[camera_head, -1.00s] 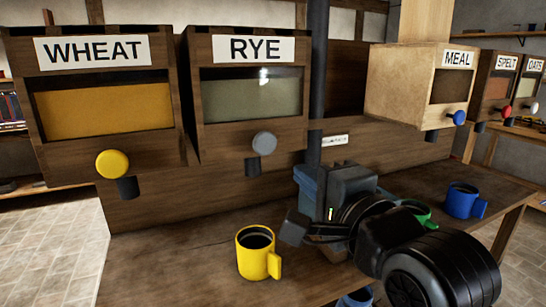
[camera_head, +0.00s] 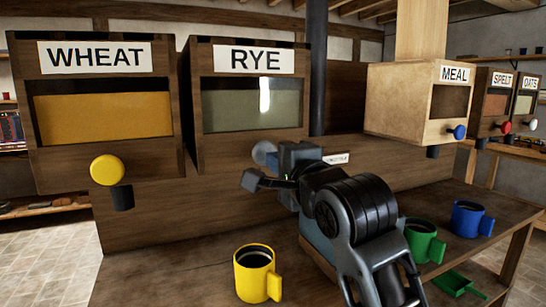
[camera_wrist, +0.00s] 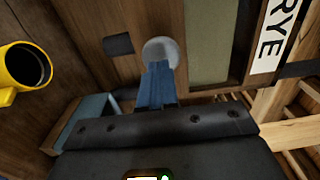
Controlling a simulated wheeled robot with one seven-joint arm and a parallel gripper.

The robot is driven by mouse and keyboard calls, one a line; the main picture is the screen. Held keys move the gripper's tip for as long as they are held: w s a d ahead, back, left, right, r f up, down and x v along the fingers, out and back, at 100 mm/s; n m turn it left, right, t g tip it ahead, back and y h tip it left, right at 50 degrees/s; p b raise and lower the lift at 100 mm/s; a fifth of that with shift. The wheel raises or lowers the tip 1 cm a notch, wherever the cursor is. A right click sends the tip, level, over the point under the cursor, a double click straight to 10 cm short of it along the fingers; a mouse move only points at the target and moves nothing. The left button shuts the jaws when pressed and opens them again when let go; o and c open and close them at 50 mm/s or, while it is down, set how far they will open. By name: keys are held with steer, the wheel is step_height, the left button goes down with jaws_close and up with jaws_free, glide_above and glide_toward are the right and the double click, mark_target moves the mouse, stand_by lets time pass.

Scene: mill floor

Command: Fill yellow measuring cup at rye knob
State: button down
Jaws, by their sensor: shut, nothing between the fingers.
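The yellow measuring cup (camera_head: 247,277) stands upright on the bench below the RYE bin (camera_head: 200,85), handle to the right. Its inside looks dark; I cannot tell whether anything is in it. It also shows at the left of the wrist view (camera_wrist: 15,72). The grey rye knob (camera_head: 262,151) is on the bin's front, partly covered by my gripper in the head view. My gripper (camera_wrist: 157,72) is shut and empty, its fingertips pointing at the knob (camera_wrist: 160,50), very close; I cannot tell whether they touch. The dark rye spout (camera_wrist: 118,44) shows beside the knob, hidden in the head view.
The WHEAT bin (camera_head: 105,95) with a yellow knob (camera_head: 107,170) is left of RYE. The MEAL bin (camera_head: 400,95) is to the right. A green cup (camera_head: 420,240) and a blue cup (camera_head: 468,218) stand right of my arm. The bench left of the yellow cup is clear.

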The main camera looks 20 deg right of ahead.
mark_target(259, 152)
steer(key=shift+w, duration=0.9)
steer(key=w, duration=0.3)
steer(key=shift+w+r+p, duration=0.1)
steer(key=shift+w+p, duration=0.05)
steer(key=shift+p, duration=0.15)
steer(key=shift+r, duration=0.2)
stand_by(4.5)
